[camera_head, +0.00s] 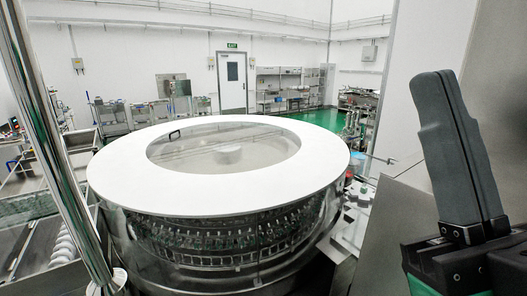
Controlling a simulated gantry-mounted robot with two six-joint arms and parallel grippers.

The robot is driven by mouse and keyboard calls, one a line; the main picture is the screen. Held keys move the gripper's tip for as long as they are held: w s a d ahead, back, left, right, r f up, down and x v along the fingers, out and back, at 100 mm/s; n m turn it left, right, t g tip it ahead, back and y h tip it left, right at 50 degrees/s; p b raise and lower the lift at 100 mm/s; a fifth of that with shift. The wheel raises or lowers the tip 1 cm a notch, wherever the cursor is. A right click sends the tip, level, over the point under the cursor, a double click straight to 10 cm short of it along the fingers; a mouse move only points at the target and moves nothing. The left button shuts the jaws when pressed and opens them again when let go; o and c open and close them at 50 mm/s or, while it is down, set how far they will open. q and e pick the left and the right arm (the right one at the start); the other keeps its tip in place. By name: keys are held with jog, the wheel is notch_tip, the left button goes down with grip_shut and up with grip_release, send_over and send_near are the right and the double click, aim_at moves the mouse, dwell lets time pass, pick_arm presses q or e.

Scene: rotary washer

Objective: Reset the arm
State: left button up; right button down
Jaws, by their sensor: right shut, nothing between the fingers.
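My right gripper (452,150) is at the right side of the head view, close to the camera. Its long dark grey fingers point up and lie together, with nothing held between them. It is apart from the rotary washer (217,140), which fills the middle of the view with its wide white ring top, clear round centre and glass-like items around its side. My left gripper does not show.
A shiny metal pole (56,150) crosses the left side. A conveyor (40,235) with a white screw-like part is at the lower left. Metal panels stand close by the right gripper. A door (232,82) and benches line the far wall, beyond green floor.

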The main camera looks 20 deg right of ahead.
jog(key=w+a+f+m+g+y, duration=0.1)
jog(key=w+f+m+g+y, duration=0.1)
jog(key=w+f+y, duration=0.1)
notch_tip(320, 180, up, 26)
jog(key=f+p, duration=0.1)
jog(key=p, duration=2.4)
notch_tip(320, 180, down, 54)
jog(key=b, duration=5.4)
jog(key=shift+w+f+m+b, duration=0.15)
jog(key=shift+w+m+b, duration=0.15)
jog(key=shift+a, duration=0.1)
